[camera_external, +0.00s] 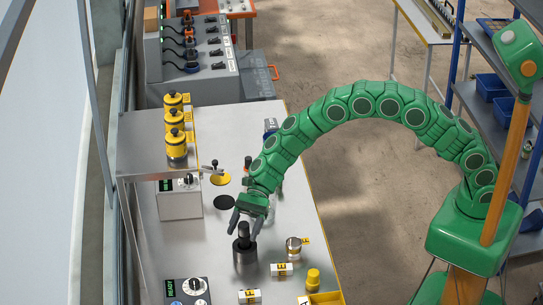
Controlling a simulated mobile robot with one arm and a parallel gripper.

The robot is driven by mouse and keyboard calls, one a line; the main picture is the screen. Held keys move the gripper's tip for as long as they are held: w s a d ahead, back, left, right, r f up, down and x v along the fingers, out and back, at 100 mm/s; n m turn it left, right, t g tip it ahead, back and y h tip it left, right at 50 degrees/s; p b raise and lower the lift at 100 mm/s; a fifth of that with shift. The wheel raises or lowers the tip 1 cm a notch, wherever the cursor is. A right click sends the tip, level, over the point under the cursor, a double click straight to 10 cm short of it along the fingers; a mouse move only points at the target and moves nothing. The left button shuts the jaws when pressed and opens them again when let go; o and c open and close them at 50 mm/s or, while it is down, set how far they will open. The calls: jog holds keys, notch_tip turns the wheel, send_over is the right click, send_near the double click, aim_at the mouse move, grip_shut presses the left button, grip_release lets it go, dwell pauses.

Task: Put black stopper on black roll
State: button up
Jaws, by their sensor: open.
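A dark grey-black cylinder (245,260), which looks like the black roll, stands upright on the metal table. A black knob-like piece (243,231), which looks like the black stopper, sits at its top. I cannot tell how fully it is seated. My green gripper (244,235) points down at this piece with its dark fingers apart, one on each side of it. Whether the fingers touch it cannot be told.
A flat black disc (224,202) and a yellow disc (220,178) lie behind. Yellow canisters (176,146) stand on the left shelf. A metal cup (293,251), white rolls (281,270) and a yellow piece (313,279) are at right. A dial box (187,291) is in front.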

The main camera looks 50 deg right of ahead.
jog(key=shift+r, duration=0.1)
jog(key=shift+w+d+r, duration=0.15)
jog(key=shift+d, duration=0.1)
jog(key=v, duration=1.1)
jog(key=shift+d, duration=0.25)
jog(key=s+d+r+n+h, duration=0.3)
jog(key=s+d+r+n, duration=0.15)
jog(key=s+d, duration=0.45)
jog(key=s+d+r+n+h, duration=0.2)
jog(key=s+d+r+n, duration=0.35)
jog(key=d, duration=0.65)
jog(key=s+d+n+t+h, duration=0.1)
jog(key=s+d+n+h, duration=0.4)
jog(key=s+d, duration=2)
jog(key=d+h, duration=0.3)
jog(key=shift+d+r+t, duration=0.3)
